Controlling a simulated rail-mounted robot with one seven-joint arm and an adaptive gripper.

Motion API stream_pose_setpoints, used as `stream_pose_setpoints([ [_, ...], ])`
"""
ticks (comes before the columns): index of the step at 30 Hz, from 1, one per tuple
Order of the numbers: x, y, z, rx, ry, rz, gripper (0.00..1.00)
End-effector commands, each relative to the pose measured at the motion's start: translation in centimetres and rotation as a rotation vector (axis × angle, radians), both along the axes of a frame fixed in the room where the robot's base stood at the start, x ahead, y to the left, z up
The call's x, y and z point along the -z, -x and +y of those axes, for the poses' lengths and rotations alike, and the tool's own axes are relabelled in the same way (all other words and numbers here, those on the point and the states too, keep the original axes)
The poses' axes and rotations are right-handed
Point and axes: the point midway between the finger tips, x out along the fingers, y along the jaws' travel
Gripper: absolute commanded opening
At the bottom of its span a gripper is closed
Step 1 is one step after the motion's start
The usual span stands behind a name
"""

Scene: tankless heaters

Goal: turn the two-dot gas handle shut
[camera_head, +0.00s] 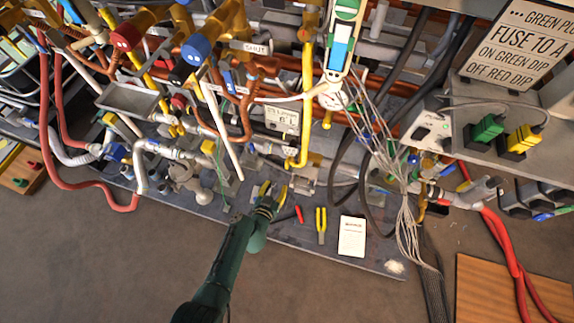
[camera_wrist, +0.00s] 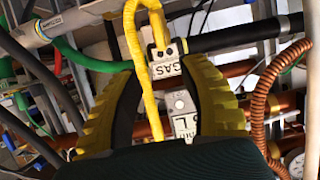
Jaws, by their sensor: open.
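The gas handle (camera_wrist: 165,48) shows in the wrist view as a small yellow-and-pale piece with two dark dots, just above a white tag reading GAS (camera_wrist: 167,70). My gripper (camera_wrist: 166,68) is open, with its yellow fingers on either side of the tag and the handle just beyond the tips. I cannot tell whether either finger touches it. A bent yellow pipe (camera_wrist: 133,40) passes down between the fingers, by the left one.
A grey block with a white tag (camera_wrist: 185,125) lies between the fingers. A coiled brown hose (camera_wrist: 263,100) is to the right. On the base board are a red-handled tool (camera_head: 299,214), yellow pliers (camera_head: 321,222) and a white card (camera_head: 352,236). Loose grey cables (camera_head: 405,215) hang right.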

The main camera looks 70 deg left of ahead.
Motion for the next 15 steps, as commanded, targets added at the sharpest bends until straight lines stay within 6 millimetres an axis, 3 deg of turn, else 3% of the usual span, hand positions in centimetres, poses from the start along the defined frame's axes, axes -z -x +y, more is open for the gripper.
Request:
stream_pose_setpoints([
  [3, 2.0, -1.9, 2.0, 0.002, -0.002, 0.0, 0.42],
  [15, 5.4, -7.5, 8.2, 0.002, -0.003, 0.0, 0.42],
])
